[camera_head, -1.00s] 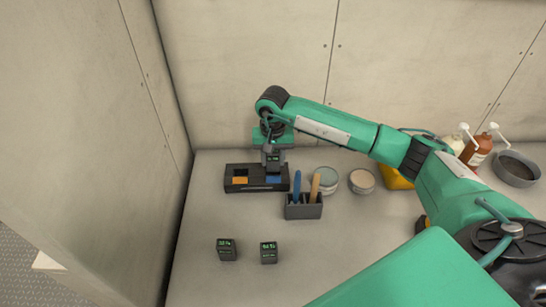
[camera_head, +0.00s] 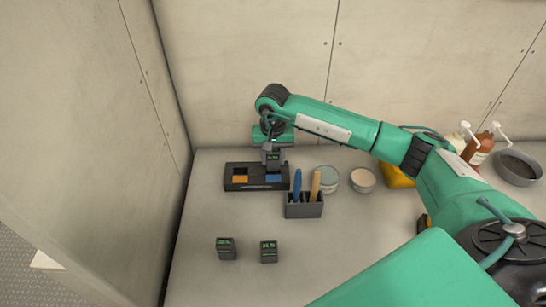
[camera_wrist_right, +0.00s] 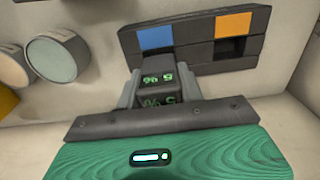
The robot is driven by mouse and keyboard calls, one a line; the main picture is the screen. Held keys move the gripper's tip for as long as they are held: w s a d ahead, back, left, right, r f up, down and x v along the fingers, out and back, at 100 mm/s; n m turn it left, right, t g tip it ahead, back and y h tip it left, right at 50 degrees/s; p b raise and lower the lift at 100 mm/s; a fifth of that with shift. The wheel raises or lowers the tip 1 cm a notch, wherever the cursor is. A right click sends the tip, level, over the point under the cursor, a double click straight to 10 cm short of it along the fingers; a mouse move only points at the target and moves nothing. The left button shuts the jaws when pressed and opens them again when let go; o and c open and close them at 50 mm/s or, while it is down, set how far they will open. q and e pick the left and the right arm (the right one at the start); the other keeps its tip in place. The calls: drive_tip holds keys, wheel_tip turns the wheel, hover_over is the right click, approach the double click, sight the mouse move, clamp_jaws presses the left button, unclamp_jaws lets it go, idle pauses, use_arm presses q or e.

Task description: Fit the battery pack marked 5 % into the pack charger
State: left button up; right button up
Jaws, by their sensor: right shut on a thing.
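My right gripper (camera_head: 273,152) points down at the pack charger (camera_head: 256,188) and is shut on a dark battery pack (camera_wrist_right: 167,82). Green digits on the pack read 5 % in the right wrist view. The charger is a dark block with two bays, one by an orange patch (camera_head: 240,179) and one by a blue patch (camera_head: 273,178). The held pack is upright at the blue-patch bay; whether its lower end is inside or just above is hidden. In the right wrist view the orange-side bay (camera_wrist_right: 230,48) looks empty. My left gripper is not in view.
Two other packs (camera_head: 226,249) (camera_head: 269,252) stand at the front, their marks too small to read surely. A grey holder (camera_head: 304,210) with blue and tan handles stands right of the charger, near two round tins (camera_head: 326,179) (camera_head: 362,180). A wall rises at left.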

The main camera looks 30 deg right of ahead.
sight(273, 164)
drive_tip(key=shift+b, duration=0.5)
idle(0.9)
idle(0.5)
drive_tip(key=shift+f+b, duration=1.55)
drive_tip(key=shift+b, duration=0.25)
drive_tip(key=o, duration=1.2)
